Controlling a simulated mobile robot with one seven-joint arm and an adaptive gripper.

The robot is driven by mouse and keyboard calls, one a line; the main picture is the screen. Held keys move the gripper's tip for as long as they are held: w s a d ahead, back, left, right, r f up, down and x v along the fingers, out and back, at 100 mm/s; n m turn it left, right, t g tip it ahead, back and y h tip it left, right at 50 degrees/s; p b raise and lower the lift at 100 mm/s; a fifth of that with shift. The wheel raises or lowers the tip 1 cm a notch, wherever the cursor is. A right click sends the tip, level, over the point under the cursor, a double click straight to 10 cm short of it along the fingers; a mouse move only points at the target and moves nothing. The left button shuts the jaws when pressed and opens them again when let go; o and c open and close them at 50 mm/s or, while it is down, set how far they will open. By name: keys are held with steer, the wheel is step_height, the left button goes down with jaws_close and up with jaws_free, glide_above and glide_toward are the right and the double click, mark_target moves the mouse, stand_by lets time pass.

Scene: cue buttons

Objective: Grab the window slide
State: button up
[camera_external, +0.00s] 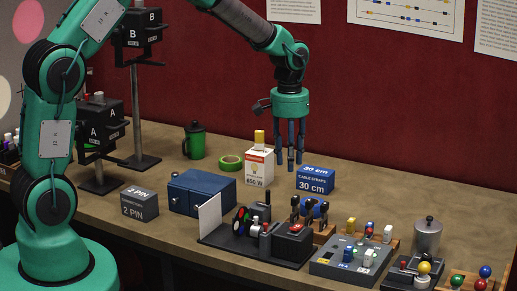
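I cannot make out which thing is the window slide; no piece is clearly marked as one. A black-based device (228,240) on the table carries an upright white panel (209,219) at its left end and coloured discs (240,219) beside it. My gripper (291,163) hangs fingers down over the rear of the table, behind this device. Its blue fingers are spread with gaps between them, and I see nothing held. It is between a white 650 W box (259,168) and a blue 30 cm cable straps box (316,181).
A blue case (202,190), dark 2 PIN box (139,205), green tape roll (230,163) and dark green mug (194,141) stand to the left. A grey button panel (345,261) and metal canister (427,236) are front right. The rear right table is clear.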

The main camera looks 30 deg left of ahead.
mark_target(295, 196)
steer(key=shift+w+d+f, duration=0.15)
steer(key=shift+d+f, duration=0.3)
steer(key=shift+f, duration=0.2)
steer(key=shift+w+d+f, duration=0.15)
steer(key=shift+d+f, duration=0.3)
steer(key=shift+f, duration=0.15)
steer(key=shift+f, duration=0.15)
steer(key=shift+f+b, duration=0.4)
steer(key=shift+f, duration=3.75)
steer(key=shift+f, duration=0.1)
steer(key=shift+s+f+b, duration=0.1)
steer(key=shift+f+b, duration=0.3)
steer(key=shift+f, duration=2.1)
jaws_close()
